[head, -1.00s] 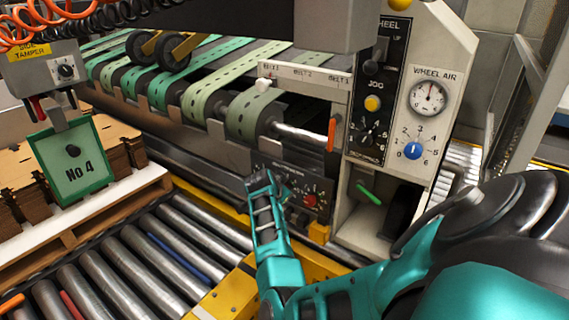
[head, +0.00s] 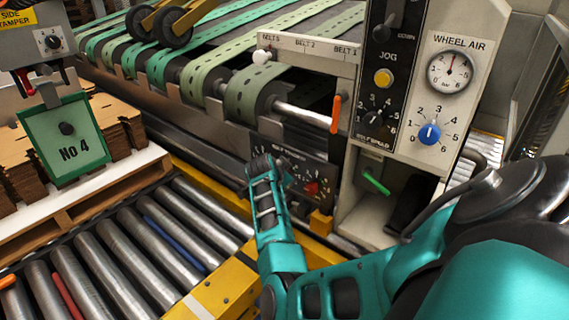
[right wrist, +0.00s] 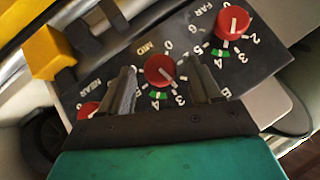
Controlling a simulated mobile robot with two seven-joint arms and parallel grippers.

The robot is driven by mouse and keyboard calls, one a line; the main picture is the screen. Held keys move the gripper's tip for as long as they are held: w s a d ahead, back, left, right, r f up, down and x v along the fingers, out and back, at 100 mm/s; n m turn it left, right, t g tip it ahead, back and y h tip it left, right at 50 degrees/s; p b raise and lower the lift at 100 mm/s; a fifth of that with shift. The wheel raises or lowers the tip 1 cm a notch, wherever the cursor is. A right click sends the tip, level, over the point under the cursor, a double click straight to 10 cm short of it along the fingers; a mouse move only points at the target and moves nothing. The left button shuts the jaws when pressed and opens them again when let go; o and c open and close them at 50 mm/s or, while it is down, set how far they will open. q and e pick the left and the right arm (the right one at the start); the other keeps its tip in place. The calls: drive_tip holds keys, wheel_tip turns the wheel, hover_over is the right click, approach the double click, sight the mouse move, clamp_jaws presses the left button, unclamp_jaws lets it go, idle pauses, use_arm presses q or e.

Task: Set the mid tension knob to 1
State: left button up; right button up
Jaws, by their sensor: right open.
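The mid tension knob (right wrist: 158,70) is red and round, on a dark panel (right wrist: 268,62) marked MID with a number scale. Its white pointer line slants to the lower right in the right wrist view; the number there is partly hidden by a finger. A green mark lies by the 4. My right gripper (right wrist: 161,66) is open, its fingers on either side of the knob with gaps showing. In the head view my right gripper (head: 262,165) is at the panel's left part and hides some of it. My left gripper is not in view.
The far knob (right wrist: 235,21) and near knob (right wrist: 89,110) flank the mid knob closely. A yellow block (right wrist: 53,52) stands at the panel's side. A control column (head: 408,130) with a blue knob (head: 429,134) rises right of my gripper. Rollers (head: 120,255) lie at the left.

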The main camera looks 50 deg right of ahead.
drive_tip(key=shift+w+d+f, duration=0.1)
drive_tip(key=shift+d+f, duration=0.05)
drive_tip(key=shift+f, duration=0.05)
idle(0.3)
drive_tip(key=c, duration=1)
